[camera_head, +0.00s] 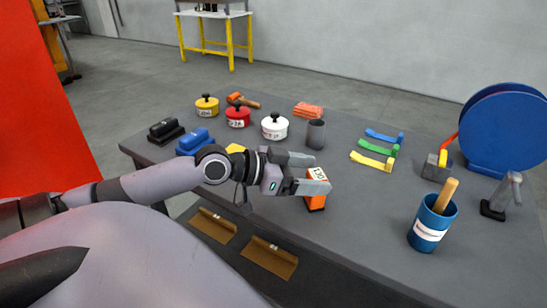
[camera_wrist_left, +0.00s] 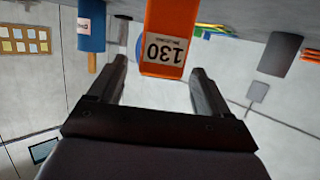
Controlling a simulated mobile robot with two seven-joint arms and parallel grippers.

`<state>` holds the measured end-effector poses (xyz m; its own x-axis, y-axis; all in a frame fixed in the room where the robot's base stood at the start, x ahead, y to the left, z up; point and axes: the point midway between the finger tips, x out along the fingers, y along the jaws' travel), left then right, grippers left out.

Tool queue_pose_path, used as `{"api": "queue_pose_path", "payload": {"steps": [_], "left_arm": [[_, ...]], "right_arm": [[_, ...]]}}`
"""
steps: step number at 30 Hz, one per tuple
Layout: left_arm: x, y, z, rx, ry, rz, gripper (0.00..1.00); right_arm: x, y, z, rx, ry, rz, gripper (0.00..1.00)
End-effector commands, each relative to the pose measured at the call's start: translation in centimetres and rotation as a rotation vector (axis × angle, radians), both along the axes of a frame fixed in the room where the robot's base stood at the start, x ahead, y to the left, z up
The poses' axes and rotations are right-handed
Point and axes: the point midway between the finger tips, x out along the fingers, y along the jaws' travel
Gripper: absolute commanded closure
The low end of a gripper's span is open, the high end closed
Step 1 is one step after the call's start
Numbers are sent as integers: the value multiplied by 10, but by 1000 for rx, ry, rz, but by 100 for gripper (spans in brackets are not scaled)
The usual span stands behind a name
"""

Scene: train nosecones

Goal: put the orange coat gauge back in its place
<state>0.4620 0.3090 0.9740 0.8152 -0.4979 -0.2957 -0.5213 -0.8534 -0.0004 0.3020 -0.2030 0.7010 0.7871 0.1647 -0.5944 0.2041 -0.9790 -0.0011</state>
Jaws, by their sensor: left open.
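The orange coat gauge (camera_head: 316,201) is a small block with a white label reading 130. It stands on the grey table near its front edge. My left gripper (camera_head: 318,174) is open at the gauge, with one finger on the far side and the other by its label. In the left wrist view, which is upside down, the gauge (camera_wrist_left: 172,35) shows between and beyond the two finger ends of the left gripper (camera_wrist_left: 158,70). A gap shows on both sides, so the fingers do not grip it. My right gripper is not in view.
A grey block (camera_head: 432,171) with a yellow piece stands on the right, near a blue disc (camera_head: 505,130) and a blue cup (camera_head: 430,222). Coloured strips (camera_head: 372,162), a grey cylinder (camera_head: 316,134) and several lidded pots (camera_head: 275,128) stand farther back. The table's middle right is clear.

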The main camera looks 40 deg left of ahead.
Motion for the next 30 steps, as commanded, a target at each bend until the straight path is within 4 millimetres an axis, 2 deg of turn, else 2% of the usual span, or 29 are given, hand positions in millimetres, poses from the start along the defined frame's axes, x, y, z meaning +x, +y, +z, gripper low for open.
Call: {"api": "queue_pose_path", "payload": {"steps": [24,30], "left_arm": [[-57,34,21,-4,1,0,22],[-66,40,24,-1,1,-1,22]], "right_arm": [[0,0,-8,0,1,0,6],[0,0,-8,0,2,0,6]]}}
